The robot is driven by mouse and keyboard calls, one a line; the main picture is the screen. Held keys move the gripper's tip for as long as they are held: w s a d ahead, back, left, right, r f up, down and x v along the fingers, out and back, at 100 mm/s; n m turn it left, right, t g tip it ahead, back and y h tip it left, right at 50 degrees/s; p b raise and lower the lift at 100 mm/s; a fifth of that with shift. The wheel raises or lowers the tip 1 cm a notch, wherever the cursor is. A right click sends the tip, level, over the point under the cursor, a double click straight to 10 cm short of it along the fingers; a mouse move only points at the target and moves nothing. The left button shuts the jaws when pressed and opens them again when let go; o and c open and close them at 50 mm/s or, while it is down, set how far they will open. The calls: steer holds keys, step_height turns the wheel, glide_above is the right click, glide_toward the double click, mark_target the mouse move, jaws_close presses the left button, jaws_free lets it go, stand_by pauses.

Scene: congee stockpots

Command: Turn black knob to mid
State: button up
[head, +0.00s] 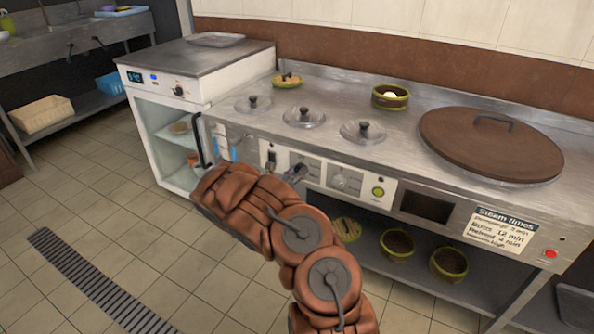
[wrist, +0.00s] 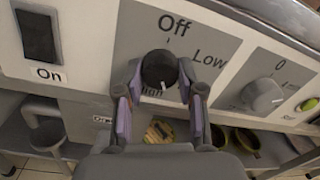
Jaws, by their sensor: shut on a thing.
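The black knob (wrist: 158,68) sits on a grey dial plate in the wrist view, with "Off" above it and "Low" to its upper right. A further label below the knob is partly covered and hard to read. A small white mark shows at the knob's lower edge. My gripper (wrist: 161,78) is shut on the knob, one finger on its left side and one on its right. In the head view my gripper (head: 296,173) is at the front panel of the steel counter, and my arm hides part of that panel.
A grey knob (wrist: 263,95) on a similar plate and a green button (wrist: 308,104) are to the right. A dark switch marked "On" (wrist: 37,38) is to the left. Green bowls (head: 397,243) stand on the shelf below. A brown lid (head: 480,150) covers the counter's right.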

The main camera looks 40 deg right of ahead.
steer(key=n, duration=0.5)
steer(key=shift+n, duration=0.5)
steer(key=o, duration=1.1)
steer(key=shift+o, duration=0.2)
steer(key=shift+a, duration=0.15)
steer(key=v, duration=1.1)
steer(key=shift+s+a, duration=0.3)
steer(key=shift+f, duration=0.2)
